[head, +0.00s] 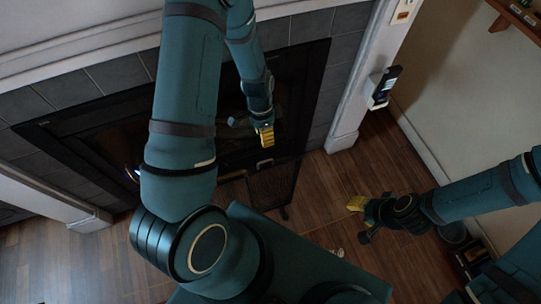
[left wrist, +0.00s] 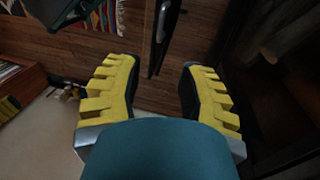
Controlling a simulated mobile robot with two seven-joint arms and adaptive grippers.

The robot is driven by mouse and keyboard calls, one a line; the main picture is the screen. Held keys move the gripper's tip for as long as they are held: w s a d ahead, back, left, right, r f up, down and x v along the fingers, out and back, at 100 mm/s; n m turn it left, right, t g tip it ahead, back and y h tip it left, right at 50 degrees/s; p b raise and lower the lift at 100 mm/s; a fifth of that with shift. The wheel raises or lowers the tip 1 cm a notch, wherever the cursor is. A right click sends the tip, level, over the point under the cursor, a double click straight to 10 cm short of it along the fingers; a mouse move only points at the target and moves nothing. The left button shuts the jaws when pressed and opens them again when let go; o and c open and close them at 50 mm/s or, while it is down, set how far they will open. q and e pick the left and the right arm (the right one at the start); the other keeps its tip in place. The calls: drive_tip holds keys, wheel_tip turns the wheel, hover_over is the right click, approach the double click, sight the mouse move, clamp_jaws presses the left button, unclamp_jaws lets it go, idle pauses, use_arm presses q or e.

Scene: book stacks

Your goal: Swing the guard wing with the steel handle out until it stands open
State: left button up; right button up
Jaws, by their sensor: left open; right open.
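The guard wing (head: 272,186) is a dark mesh panel standing in front of the black fireplace, low in the middle of the head view. Its small steel handle (head: 264,163) shows at the panel's top. My left gripper (head: 265,135), with yellow finger pads, hangs just above the handle in that view. In the left wrist view my open left gripper (left wrist: 158,68) has the wing's dark edge (left wrist: 157,55) and the steel handle (left wrist: 163,20) beyond its gap, not clasped. My right gripper (head: 357,204) is open and empty over the floor, right of the wing.
The fireplace (head: 105,140) has a dark frame set in grey tiles. A white pillar (head: 350,110) carries a phone-like device (head: 384,84). A wall shelf (head: 515,17) is at the top right. Wooden floor (head: 320,180) is clear between the wing and my right gripper.

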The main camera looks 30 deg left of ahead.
use_arm(q)
drive_tip(key=f+b, duration=0.1)
drive_tip(key=f, duration=0.3)
drive_tip(key=s+d+f, duration=0.1)
drive_tip(key=f, duration=0.2)
drive_tip(key=d+f+b, duration=0.1)
drive_tip(key=f, duration=0.3)
drive_tip(key=shift+s+f+b, duration=0.25)
drive_tip(key=shift+f+b, duration=0.05)
drive_tip(key=shift+f, duration=0.05)
clamp_jaws()
